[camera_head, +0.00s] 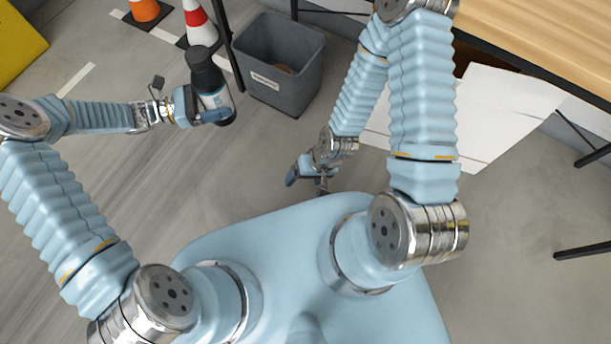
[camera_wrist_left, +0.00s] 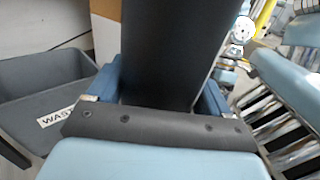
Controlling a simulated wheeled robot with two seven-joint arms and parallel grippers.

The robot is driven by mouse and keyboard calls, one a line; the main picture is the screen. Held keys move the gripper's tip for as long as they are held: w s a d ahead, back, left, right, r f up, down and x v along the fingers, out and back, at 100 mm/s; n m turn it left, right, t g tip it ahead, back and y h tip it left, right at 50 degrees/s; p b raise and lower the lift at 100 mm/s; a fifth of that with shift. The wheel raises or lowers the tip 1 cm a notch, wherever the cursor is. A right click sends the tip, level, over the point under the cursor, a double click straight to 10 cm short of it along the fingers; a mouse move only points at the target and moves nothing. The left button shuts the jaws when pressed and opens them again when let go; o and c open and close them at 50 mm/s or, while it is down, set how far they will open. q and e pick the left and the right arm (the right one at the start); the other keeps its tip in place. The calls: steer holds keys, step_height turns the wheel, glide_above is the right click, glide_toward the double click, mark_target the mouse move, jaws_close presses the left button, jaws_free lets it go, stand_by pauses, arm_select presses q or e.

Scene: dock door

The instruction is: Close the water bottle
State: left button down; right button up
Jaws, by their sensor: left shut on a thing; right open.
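The water bottle (camera_head: 206,74) is dark, with a lighter band marked in blue around its middle. It is held up in the air, roughly upright, and its black upper end points away toward the top of the head view. My left gripper (camera_head: 213,113) is shut on it. In the left wrist view the bottle (camera_wrist_left: 165,50) is a black cylinder between the blue fingers (camera_wrist_left: 158,90). I cannot tell whether the black upper end is a lid or how it is seated. My right gripper (camera_head: 307,176) is open and empty, low and right of the bottle.
A grey waste bin (camera_head: 276,88) stands just right of the bottle; it also shows in the left wrist view (camera_wrist_left: 45,100). Traffic cones (camera_head: 198,22) stand behind. A wooden table (camera_head: 535,35) is at upper right, with white panels (camera_head: 490,120) below it. Floor between my grippers is clear.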

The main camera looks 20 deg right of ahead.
arm_select(q)
steer(key=s+a+r+n+t+y, duration=0.1)
steer(key=a+n+t, duration=0.3)
steer(key=a+t, duration=0.2)
steer(key=s+a+r+n+t+y, duration=0.1)
steer(key=a+n+t, duration=0.3)
steer(key=a, duration=0.5)
steer(key=shift+a+t+y, duration=0.4)
steer(key=shift+t+y, duration=0.3)
steer(key=shift+t, duration=0.2)
